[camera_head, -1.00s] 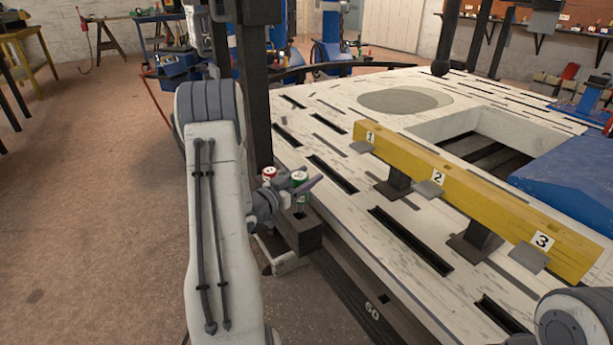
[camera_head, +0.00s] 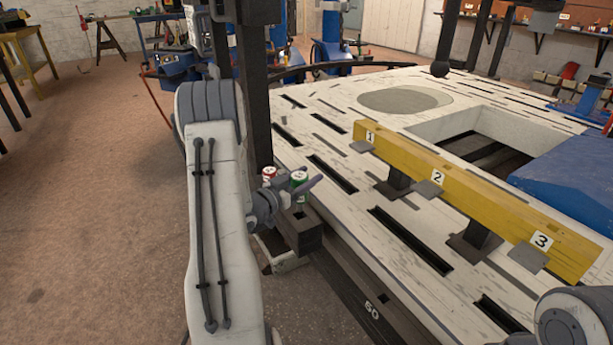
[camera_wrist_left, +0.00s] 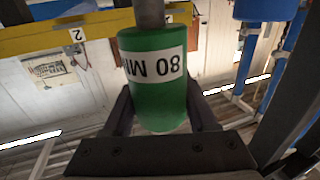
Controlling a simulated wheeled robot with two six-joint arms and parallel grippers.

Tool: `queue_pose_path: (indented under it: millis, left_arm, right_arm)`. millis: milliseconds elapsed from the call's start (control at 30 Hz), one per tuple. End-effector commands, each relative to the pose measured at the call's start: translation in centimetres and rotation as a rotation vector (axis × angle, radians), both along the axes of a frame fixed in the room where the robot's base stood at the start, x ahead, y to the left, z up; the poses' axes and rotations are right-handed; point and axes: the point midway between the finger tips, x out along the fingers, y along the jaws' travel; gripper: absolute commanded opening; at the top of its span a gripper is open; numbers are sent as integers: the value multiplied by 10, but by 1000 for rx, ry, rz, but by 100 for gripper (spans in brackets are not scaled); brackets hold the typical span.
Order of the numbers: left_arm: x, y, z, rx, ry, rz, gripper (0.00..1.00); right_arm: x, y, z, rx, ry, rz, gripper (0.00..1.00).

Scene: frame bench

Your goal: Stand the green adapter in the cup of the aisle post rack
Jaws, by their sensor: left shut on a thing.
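The green adapter (camera_head: 299,179) is a short green cylinder with a white band. It stands upright between the fingers of my left gripper (camera_head: 306,188), which is shut on it. In the left wrist view the adapter (camera_wrist_left: 158,85) shows its label upside down, with a grey stem at the picture's top. The dark block of the aisle post rack (camera_head: 303,238) is directly below the adapter at the bench edge. The stem reaches down toward a dark opening in the block's top; I cannot tell whether it is inside. My right gripper is out of view.
A red-and-white adapter (camera_head: 268,173) stands close left of the green one. A dark post (camera_head: 251,100) rises behind. A yellow beam (camera_head: 470,195) numbered 1 to 3 crosses the slotted white bench (camera_head: 330,120). Open floor lies left.

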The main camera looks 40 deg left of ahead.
Motion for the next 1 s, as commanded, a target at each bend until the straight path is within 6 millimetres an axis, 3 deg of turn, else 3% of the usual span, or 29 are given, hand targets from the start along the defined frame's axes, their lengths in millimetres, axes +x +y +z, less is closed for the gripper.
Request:
queue_pose_path:
  millis: [1000]
  left_arm:
    - [0,0,-18,1,-3,0,0]
  right_arm:
    - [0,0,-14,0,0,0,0]
